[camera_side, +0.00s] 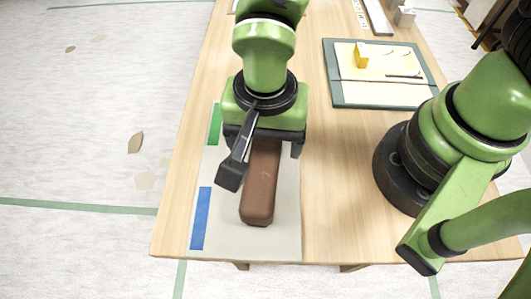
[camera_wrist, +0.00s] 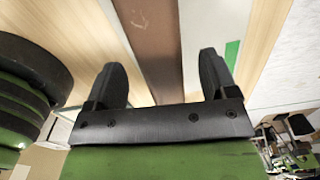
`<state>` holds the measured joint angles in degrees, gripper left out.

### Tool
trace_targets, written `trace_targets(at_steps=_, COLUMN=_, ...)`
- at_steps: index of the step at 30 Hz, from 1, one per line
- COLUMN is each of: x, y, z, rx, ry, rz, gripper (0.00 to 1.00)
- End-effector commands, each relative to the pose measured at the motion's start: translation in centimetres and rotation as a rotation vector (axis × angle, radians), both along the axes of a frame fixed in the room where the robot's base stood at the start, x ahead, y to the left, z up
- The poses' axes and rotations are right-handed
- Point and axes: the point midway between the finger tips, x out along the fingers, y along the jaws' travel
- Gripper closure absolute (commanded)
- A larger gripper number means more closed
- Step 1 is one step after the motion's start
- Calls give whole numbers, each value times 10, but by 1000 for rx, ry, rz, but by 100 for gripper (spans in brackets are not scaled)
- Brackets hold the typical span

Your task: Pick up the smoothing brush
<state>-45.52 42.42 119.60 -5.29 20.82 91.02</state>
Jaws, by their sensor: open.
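The smoothing brush shows as a long brown block (camera_side: 260,190) with rounded edges, lying on a pale grey sheet (camera_side: 283,238) at the table's near left. My gripper (camera_side: 265,146) is over the brush's far end, which it hides in the side view. In the wrist view, my gripper (camera_wrist: 161,62) is open, with one finger on each side of the brown brush (camera_wrist: 152,35). A gap shows between each finger and the brush. I cannot tell how high the fingertips are above the sheet.
A blue strip (camera_side: 201,218) and a green strip (camera_side: 215,125) lie along the sheet's left edge. A grey-green board (camera_side: 380,101) with a yellow block (camera_side: 361,55) lies at the back right. Bare wood (camera_side: 335,190) is clear right of the sheet.

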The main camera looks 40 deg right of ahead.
Motion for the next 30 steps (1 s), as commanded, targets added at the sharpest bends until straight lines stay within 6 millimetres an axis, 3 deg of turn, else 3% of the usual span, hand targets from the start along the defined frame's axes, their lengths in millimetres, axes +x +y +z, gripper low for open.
trace_targets(at_steps=6, x=-1, y=0, z=-25, rx=0, ry=1, rz=0, gripper=21)
trace_targets(at_steps=13, x=-1, y=1, z=-26, rx=1, ry=0, rz=-1, gripper=21)
trace_targets(at_steps=14, x=-1, y=1, z=-26, rx=1, ry=0, rz=-1, gripper=24)
trace_targets(at_steps=21, x=-1, y=1, z=-26, rx=1, ry=0, rz=-1, gripper=79)
trace_targets(at_steps=22, x=-1, y=0, z=-26, rx=1, ry=0, rz=-1, gripper=83)
trace_targets(at_steps=30, x=-1, y=1, z=-24, rx=2, ry=-1, rz=-1, gripper=83)
